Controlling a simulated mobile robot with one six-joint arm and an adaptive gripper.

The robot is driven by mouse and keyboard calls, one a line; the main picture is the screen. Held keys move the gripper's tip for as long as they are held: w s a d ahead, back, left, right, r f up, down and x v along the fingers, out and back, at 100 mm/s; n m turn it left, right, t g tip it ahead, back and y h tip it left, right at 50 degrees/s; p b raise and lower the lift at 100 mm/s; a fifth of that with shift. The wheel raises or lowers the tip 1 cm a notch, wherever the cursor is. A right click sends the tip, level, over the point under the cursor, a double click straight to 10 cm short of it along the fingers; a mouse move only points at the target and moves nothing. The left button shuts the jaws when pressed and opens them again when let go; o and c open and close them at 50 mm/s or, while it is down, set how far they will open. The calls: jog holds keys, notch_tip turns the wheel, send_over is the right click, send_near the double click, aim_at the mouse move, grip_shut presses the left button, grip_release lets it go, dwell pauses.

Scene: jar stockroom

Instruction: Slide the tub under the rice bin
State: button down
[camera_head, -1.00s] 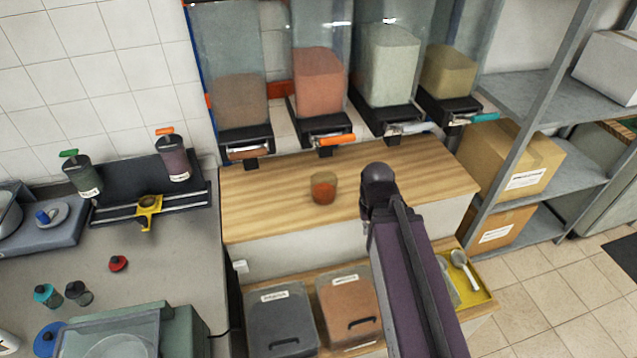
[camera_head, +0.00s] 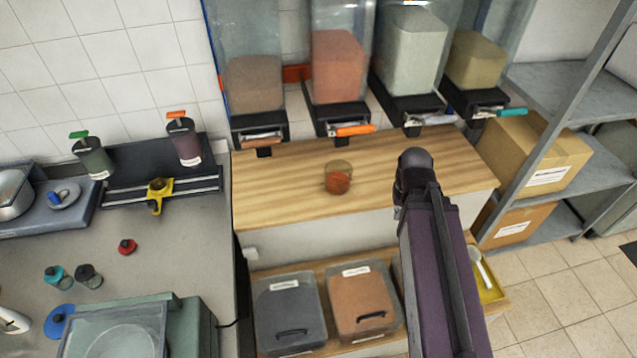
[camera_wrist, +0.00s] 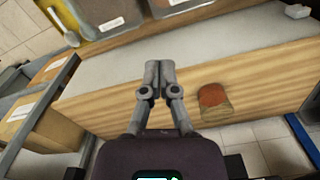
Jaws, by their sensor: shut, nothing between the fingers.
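The tub (camera_head: 338,178) is small and clear, with orange-red contents. It stands on the wooden counter (camera_head: 275,195), in front of the dispensers and apart from them. It also shows in the wrist view (camera_wrist: 214,99), right of my gripper (camera_wrist: 160,66). My gripper is shut and empty, its fingers together, and not touching the tub. In the head view my arm stands right of the tub and the fingers are hidden. The dispenser with pale, whitish contents (camera_head: 411,50), which looks like the rice bin, is third from the left, behind and right of the tub. Its label is unreadable.
Brown (camera_head: 255,85), orange-red (camera_head: 337,68) and olive (camera_head: 477,62) bins flank the pale one, with spouts over the counter's back edge. Lidded grey (camera_head: 290,308) and orange (camera_head: 362,300) containers sit below. A metal shelf (camera_head: 580,100) with cartons stands right. The counter around the tub is clear.

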jog(key=shift+f, duration=0.15)
